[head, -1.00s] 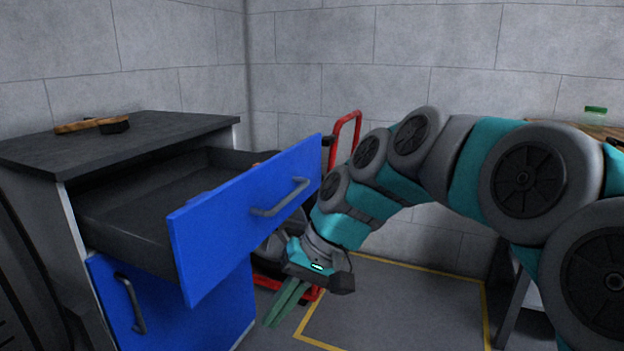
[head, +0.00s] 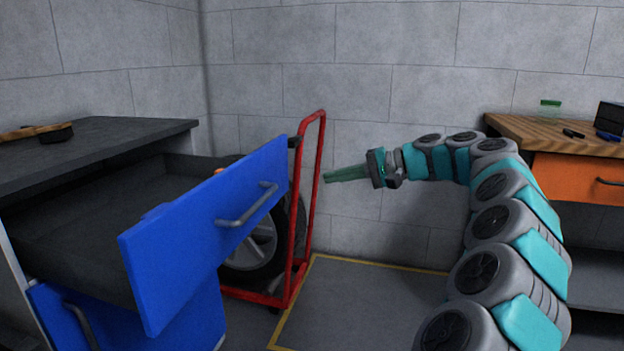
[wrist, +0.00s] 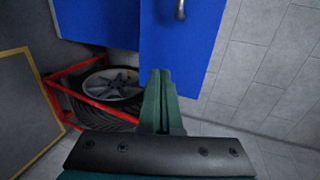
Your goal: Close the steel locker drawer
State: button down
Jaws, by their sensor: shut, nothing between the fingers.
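The steel locker drawer (head: 205,235) has a blue front with a grey bar handle (head: 247,205). It stands pulled well out of the dark-topped locker (head: 100,140), and its dark inside shows from above. My gripper (head: 326,177) is right of the drawer front, apart from it, with its green fingers together and empty, pointing left. In the wrist view, the fingers (wrist: 157,85) overlap the blue drawer front (wrist: 182,50), and part of its handle (wrist: 181,10) shows at the top edge.
A red trolley (head: 300,220) with a wheel and tyre (head: 262,245) stands behind the drawer. A wooden-topped bench (head: 530,135) with an orange drawer (head: 580,178) is at right. A brush (head: 45,131) lies on the locker top. Yellow-lined floor (head: 360,300) is clear.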

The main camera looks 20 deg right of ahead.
jog(key=r+x, duration=0.1)
jog(key=x, duration=1.2)
jog(key=shift+a, duration=0.15)
jog(key=p, duration=0.6)
send_over(187, 190)
jog(key=shift+d, duration=0.2)
jog(key=shift+w+a+r, duration=0.1)
jog(key=shift+a, duration=0.05)
jog(key=shift+r, duration=0.1)
